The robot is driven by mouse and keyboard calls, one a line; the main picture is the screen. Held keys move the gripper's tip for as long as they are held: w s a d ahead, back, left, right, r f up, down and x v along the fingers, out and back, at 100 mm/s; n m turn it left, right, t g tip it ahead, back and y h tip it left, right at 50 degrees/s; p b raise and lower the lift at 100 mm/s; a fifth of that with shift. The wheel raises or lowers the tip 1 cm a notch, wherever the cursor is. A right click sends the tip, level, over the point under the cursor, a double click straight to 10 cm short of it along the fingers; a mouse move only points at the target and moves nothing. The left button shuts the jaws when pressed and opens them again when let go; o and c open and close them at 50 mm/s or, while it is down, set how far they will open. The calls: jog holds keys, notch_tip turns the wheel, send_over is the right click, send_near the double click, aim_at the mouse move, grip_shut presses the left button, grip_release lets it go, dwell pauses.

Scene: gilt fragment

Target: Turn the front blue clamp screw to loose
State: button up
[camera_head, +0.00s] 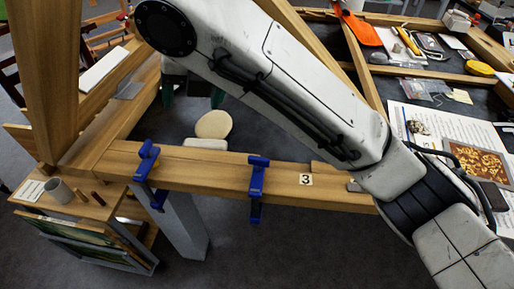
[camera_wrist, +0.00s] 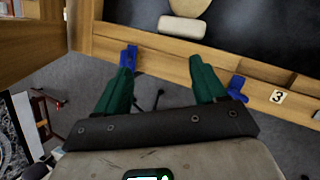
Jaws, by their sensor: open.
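Two blue clamps grip the wooden beam in the head view, a left one (camera_head: 147,160) and a right one (camera_head: 257,175). Each has a blue bar on top and a lower part hanging at the beam's near edge. I cannot tell which is the front one, nor how tight its screw is. In the wrist view the left clamp (camera_wrist: 129,54) shows just beyond my left fingertip and the right clamp (camera_wrist: 237,88) beside my right finger. My gripper (camera_wrist: 162,66) is open and empty with green fingers. In the head view my gripper (camera_head: 193,98) is partly hidden behind my arm.
The wooden beam (camera_head: 215,168) carries a "3" label (camera_head: 306,180). A round pale pad (camera_head: 213,124) and a rectangular one (camera_head: 205,144) lie beyond it. A wooden post (camera_head: 55,80) and a grey cup (camera_head: 58,190) stand at left. Papers and tools lie at right. Floor below the beam is open.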

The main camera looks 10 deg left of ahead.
jog(key=a+m+t+y+p, duration=0.15)
jog(key=a+m, duration=0.25)
jog(key=m, duration=0.4)
jog(key=m+t+h+p, duration=0.7)
jog(key=m+t+p, duration=0.3)
jog(key=m, duration=2.3)
send_near(259, 159)
jog(key=shift+g, duration=0.65)
jog(key=p+x, duration=0.1)
jog(key=x, duration=0.2)
jog(key=p+x, duration=0.1)
jog(key=x, duration=0.1)
jog(key=r+x, duration=0.1)
jog(key=x, duration=0.2)
jog(key=shift+w+f+p, duration=0.1)
jog(key=shift+w+p, duration=0.3)
jog(key=shift+w, duration=0.1)
jog(key=c, duration=1.1)
